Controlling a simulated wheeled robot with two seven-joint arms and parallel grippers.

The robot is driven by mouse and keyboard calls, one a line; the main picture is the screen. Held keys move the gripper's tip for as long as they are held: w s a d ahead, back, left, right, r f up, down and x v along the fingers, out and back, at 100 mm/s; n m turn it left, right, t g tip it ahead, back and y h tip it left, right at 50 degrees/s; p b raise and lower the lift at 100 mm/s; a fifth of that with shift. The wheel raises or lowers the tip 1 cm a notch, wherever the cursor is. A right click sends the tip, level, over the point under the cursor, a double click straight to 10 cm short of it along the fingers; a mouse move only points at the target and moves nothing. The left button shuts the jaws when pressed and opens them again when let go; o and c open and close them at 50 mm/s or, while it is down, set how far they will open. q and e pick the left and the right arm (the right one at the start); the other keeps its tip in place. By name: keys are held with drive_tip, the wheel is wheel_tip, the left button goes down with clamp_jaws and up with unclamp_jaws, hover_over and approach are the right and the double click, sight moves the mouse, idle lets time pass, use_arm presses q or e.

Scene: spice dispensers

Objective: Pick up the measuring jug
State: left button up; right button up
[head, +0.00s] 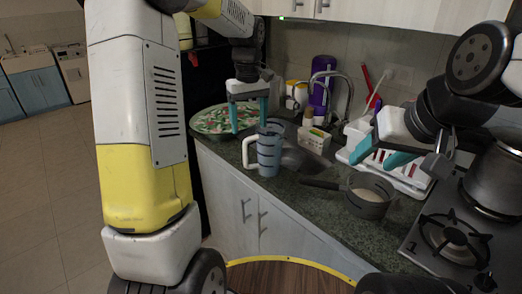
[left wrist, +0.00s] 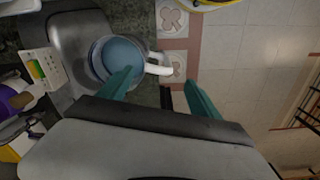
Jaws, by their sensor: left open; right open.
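The measuring jug (head: 268,151) is a grey-blue cup with dark bands and a white handle on its left. It stands upright on the dark counter by the sink. In the left wrist view the jug (left wrist: 118,55) is seen from above, with its white handle (left wrist: 158,67) pointing right. My left gripper (head: 249,117) is open and empty, above and just left of the jug, with its teal fingers pointing down. In the left wrist view my left gripper (left wrist: 160,92) has one fingertip overlapping the jug's near side. My right gripper (head: 378,150) is open and empty over the dish rack.
A dark pan (head: 370,203) with pale contents sits right of the jug, its handle pointing left. The gas stove (head: 455,235) is further right. The sink (head: 305,160) and faucet (head: 348,88) are behind the jug. A patterned round tray (head: 212,122) lies at left.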

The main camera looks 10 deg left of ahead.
sight(263, 153)
use_arm(q)
wheel_tip(263, 153, down, 8)
drive_tip(key=shift+r, duration=0.15)
drive_tip(key=shift+d+r, duration=0.1)
clamp_jaws()
idle(0.4)
